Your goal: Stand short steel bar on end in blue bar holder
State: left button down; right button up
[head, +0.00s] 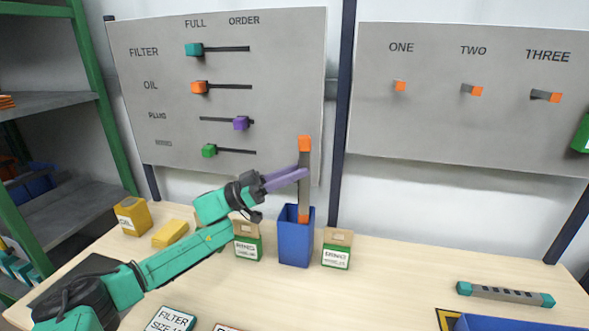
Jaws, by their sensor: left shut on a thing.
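A steel bar with orange ends (304,155) stands upright in the head view. My left gripper (302,175) is shut on its middle. The blue bar holder (296,248) is an open-topped box on the table, right below the bar. The bar's lower orange end shows at the holder's mouth; I cannot tell how far inside it is. Another grey bar with teal ends (505,294) lies flat on the table at the right. My right gripper is out of view.
Ring boxes (336,249) stand close on both sides of the holder. Yellow boxes (131,216) are at the left. A blue tray (510,323) is at front right. The table between holder and teal-ended bar is mostly clear.

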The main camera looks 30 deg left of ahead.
pick_arm(q)
notch_tip(320, 180, down, 6)
jog(key=b, duration=0.3)
jog(key=shift+f+b, duration=0.2)
jog(key=shift+b, duration=0.15)
jog(key=c, duration=0.6)
grip_release()
jog(key=s+a, duration=0.2)
jog(key=a, duration=0.1)
jog(key=s+a+b, duration=0.1)
jog(key=s+a, duration=0.2)
jog(key=a, duration=0.1)
jog(key=s+a+b, duration=0.1)
jog(key=s+a, duration=0.1)
jog(key=a, duration=0.1)
jog(key=shift+s+a+f, duration=0.25)
jog(key=shift+a, duration=0.15)
